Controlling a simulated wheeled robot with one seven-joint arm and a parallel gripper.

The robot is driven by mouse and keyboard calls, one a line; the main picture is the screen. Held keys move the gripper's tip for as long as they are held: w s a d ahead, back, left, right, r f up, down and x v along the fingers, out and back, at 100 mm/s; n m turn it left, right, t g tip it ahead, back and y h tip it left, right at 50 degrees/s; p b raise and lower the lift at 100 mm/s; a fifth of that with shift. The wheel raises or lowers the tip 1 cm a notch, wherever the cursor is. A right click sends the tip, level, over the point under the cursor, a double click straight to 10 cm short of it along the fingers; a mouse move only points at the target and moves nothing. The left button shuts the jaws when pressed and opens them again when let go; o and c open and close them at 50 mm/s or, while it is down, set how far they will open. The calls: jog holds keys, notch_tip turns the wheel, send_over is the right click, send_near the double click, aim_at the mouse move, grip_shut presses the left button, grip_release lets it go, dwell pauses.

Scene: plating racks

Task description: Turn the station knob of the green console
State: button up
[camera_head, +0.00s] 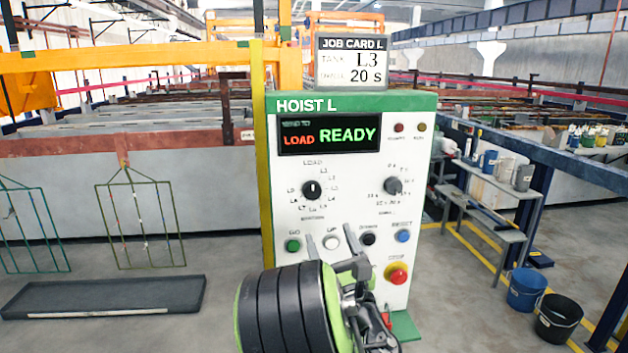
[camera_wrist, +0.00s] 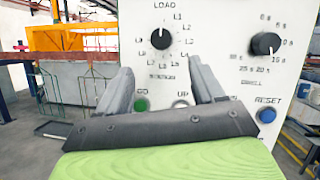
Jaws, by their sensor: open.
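The console (camera_head: 350,215), marked HOIST L, is white with a green top band and base. Its black station knob (camera_head: 312,190) is on the left of the panel, with its white mark pointing up to LOAD. The knob also shows in the wrist view (camera_wrist: 161,38). The display (camera_head: 329,135) reads LOAD and READY. The job card (camera_head: 351,63) on top reads tank L3, 20 s. My gripper (camera_head: 330,238) is open and empty in front of the panel, below the knob. In the wrist view the fingers (camera_wrist: 160,66) stand apart, with the knob beyond and above them.
A dwell knob (camera_head: 393,186) is right of the station knob. Green, white, black and blue buttons line the panel below, with a red stop button (camera_head: 397,274) under them. Buckets (camera_head: 527,289) stand right, a hanging rack (camera_head: 140,222) and dark tray (camera_head: 105,297) left.

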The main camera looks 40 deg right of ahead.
aim_at(313, 194)
jog(key=p+x, duration=0.7)
jog(key=x, duration=0.4)
jog(key=shift+d+r, duration=0.1)
jog(key=shift+r, duration=0.05)
jog(key=shift+w+d, duration=0.15)
jog(key=shift+w, duration=0.15)
jog(key=c, duration=1)
jog(key=shift+c, duration=0.2)
jog(key=shift+m, duration=0.4)
